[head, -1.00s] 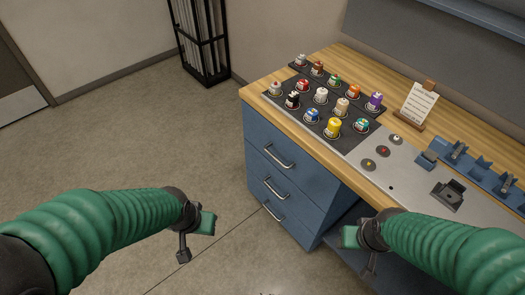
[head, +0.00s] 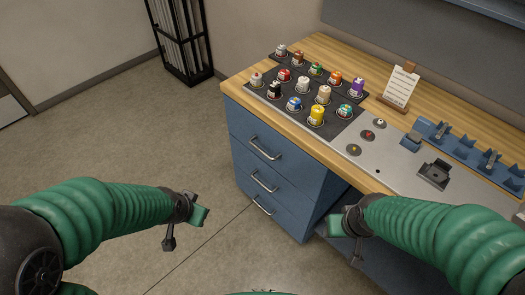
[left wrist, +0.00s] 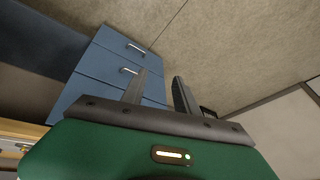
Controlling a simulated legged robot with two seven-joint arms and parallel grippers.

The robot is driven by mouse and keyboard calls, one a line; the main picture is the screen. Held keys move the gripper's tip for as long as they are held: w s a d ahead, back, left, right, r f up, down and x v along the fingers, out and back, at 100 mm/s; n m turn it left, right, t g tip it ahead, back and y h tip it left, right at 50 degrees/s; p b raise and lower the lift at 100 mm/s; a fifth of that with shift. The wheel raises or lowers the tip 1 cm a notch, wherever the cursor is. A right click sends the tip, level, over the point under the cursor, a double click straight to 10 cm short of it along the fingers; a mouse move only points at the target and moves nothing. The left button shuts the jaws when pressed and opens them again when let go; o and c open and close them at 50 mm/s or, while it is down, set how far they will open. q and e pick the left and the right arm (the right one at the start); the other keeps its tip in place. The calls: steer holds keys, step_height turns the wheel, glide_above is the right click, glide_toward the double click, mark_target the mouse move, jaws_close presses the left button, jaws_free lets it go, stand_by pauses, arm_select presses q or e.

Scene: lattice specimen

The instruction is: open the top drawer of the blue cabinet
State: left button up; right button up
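The blue cabinet (head: 316,187) stands under the left end of the wooden worktop, with a column of three drawers. The top drawer (head: 243,131) is shut, and its silver bar handle (head: 265,149) faces me. My left gripper (head: 184,226) is in the air to the left of and nearer than the drawers, apart from them. In the left wrist view my left gripper (left wrist: 160,90) has its two fingers apart with nothing between them. Blue drawer fronts (left wrist: 100,66) with two handles show behind it; the rest is partly hidden. My right gripper (head: 347,236) hangs before the cabinet's right side; its opening is unclear.
The worktop (head: 289,115) carries a dark tray of several coloured bottles, a grey plate with round buttons (head: 367,135), a note on a stand (head: 401,86) and blue fixtures. A black rack (head: 180,40) stands behind. The floor left of the cabinet is clear.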

arm_select(q)
steer(key=w+d+f+m+t+h+b, duration=0.2)
steer(key=w+d+f+m+t+b, duration=0.25)
steer(key=w+f+m+b, duration=0.45)
steer(key=m+t+h+b, duration=0.4)
steer(key=m+t, duration=0.2)
steer(key=m, duration=0.4)
glide_toward(260, 150)
steer(key=b+x, duration=0.1)
steer(key=x, duration=0.5)
steer(key=f+b+x, duration=0.1)
steer(key=x, duration=0.3)
steer(key=shift+b, duration=0.3)
steer(key=shift+w+d+r, duration=0.1)
steer(key=shift+w+d, duration=0.05)
steer(key=shift+w, duration=0.05)
arm_select(e)
steer(key=s+x, duration=0.2)
steer(key=x, duration=0.7)
steer(key=s+f+x, duration=0.1)
steer(key=s+x, duration=0.1)
steer(key=x, duration=0.7)
arm_select(q)
steer(key=shift+c, duration=0.2)
steer(key=shift+g, duration=0.25)
steer(key=c, duration=0.7)
jaws_close()
steer(key=shift+s+f, duration=0.1)
steer(key=shift+f, duration=0.1)
